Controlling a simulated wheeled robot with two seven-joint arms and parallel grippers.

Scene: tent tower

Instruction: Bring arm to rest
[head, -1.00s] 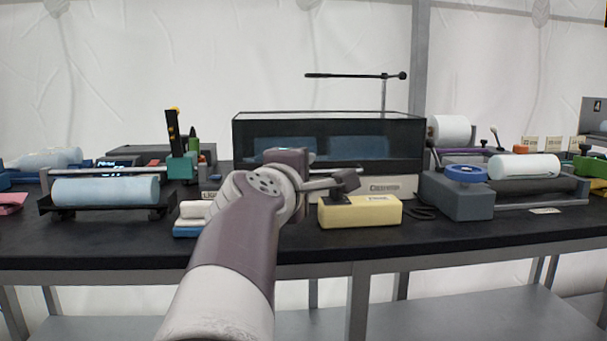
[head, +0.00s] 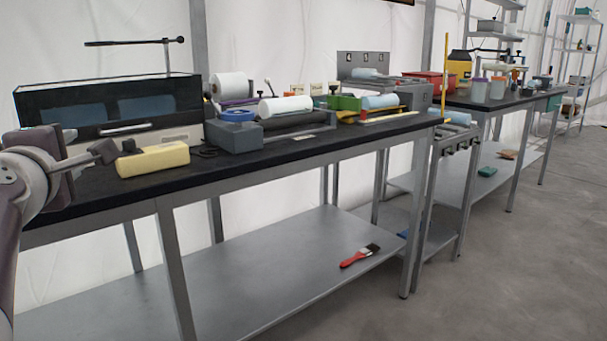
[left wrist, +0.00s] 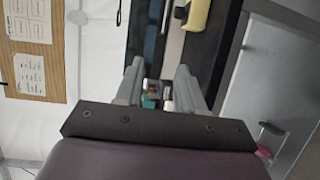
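My left arm comes in at the left edge of the head view. Its gripper (head: 104,152) points to the right, in front of the dark glass-sided case (head: 110,105) and beside the yellow box (head: 153,160). I cannot tell from the head view whether it touches the box. In the left wrist view the two fingers of the left gripper (left wrist: 158,80) stand apart with nothing held between them. Small coloured items on the bench show in the gap. The yellow box also shows at the top of that view (left wrist: 197,12). My right gripper is in neither view.
The black-topped bench (head: 250,165) holds a grey device with a blue knob (head: 238,116) and white rolls (head: 285,107). A red-handled brush (head: 360,256) lies on the lower shelf (head: 250,260). A second bench (head: 497,102) stands behind right. Grey floor (head: 510,280) is clear.

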